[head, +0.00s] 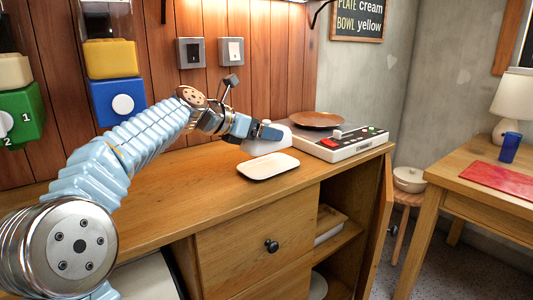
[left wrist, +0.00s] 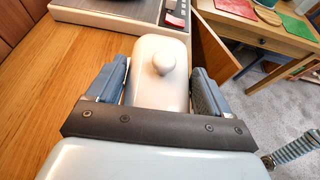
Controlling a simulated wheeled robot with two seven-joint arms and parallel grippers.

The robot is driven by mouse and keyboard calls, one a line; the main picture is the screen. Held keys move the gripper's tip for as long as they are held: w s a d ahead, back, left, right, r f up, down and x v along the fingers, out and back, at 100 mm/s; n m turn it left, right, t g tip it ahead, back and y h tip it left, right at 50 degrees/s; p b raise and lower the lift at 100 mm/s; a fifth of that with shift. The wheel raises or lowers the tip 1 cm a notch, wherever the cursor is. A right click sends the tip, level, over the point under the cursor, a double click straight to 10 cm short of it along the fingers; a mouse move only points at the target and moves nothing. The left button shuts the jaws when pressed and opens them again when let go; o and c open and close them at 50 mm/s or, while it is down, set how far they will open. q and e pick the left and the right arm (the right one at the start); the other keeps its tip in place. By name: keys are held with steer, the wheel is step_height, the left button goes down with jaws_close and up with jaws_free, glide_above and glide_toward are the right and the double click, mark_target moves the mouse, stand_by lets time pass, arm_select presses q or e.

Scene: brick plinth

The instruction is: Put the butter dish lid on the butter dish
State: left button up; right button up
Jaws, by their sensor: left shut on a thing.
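The butter dish (head: 268,166), a shallow white rounded rectangular tray, lies empty on the wooden cabinet top. The white butter dish lid (head: 258,147) is just behind it. The lid also shows in the left wrist view (left wrist: 160,85), upright with its round knob on top. My left gripper (head: 268,128) is shut on the lid, with one blue finger along each long side. I cannot tell whether the lid touches the cabinet top. The dish is hidden in the left wrist view. My right gripper is not in view.
A white cooker (head: 338,146) with red and black controls and a brown pan (head: 316,120) stands right behind the lid. The cabinet top (head: 190,200) is clear to the left and front. A cabinet door (head: 378,215) stands open at the right. A desk (head: 455,185) is beyond.

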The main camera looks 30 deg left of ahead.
mark_target(241, 147)
arm_select(q)
steer(key=w+f, duration=0.1)
steer(key=w+a+f, duration=0.1)
steer(key=f, duration=0.1)
steer(key=shift+w+f, duration=0.25)
steer(key=shift+w, duration=0.1)
steer(key=shift+w+f+b, duration=0.15)
steer(key=shift+f+b, duration=0.2)
steer(key=shift+f, duration=0.55)
steer(key=shift+w+f+b, duration=0.1)
steer(key=shift+f+b, duration=0.25)
steer(key=shift+f, duration=0.55)
steer(key=shift+f, duration=0.15)
steer(key=o, duration=1.1)
steer(key=v, duration=1.2)
steer(key=shift+b, duration=0.4)
